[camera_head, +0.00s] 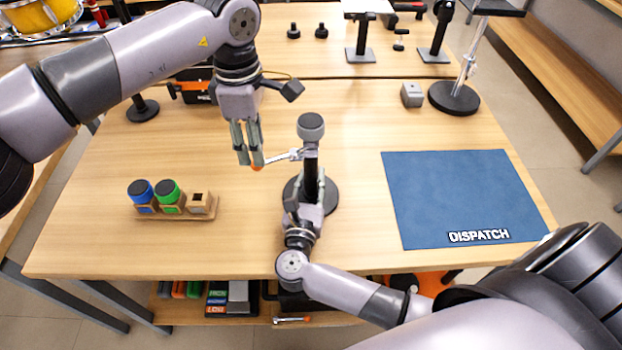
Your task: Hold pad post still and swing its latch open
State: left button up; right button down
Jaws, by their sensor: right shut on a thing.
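The pad post is a black upright post with a grey round pad (311,126) on top and a black disc base (330,198). Its latch (283,157) is a thin silver lever reaching left from just below the pad, with an orange end (257,168). My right gripper (311,172) comes from the front and is shut on the post below the pad, hiding part of it. My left gripper (251,164) points down at the latch's outer end. Its fingers look parted, one close to the orange end; contact is unclear.
A wooden holder (178,217) with blue- and green-ringed black pads and an empty square socket stands at left. A blue DISPATCH mat (460,195) lies clear at right. A grey block (411,95) and a stand base (453,97) are behind it.

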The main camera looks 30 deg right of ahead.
pick_arm(q)
jog(key=shift+w+a+f, duration=0.1)
jog(key=shift+f, duration=1.9)
grip_shut()
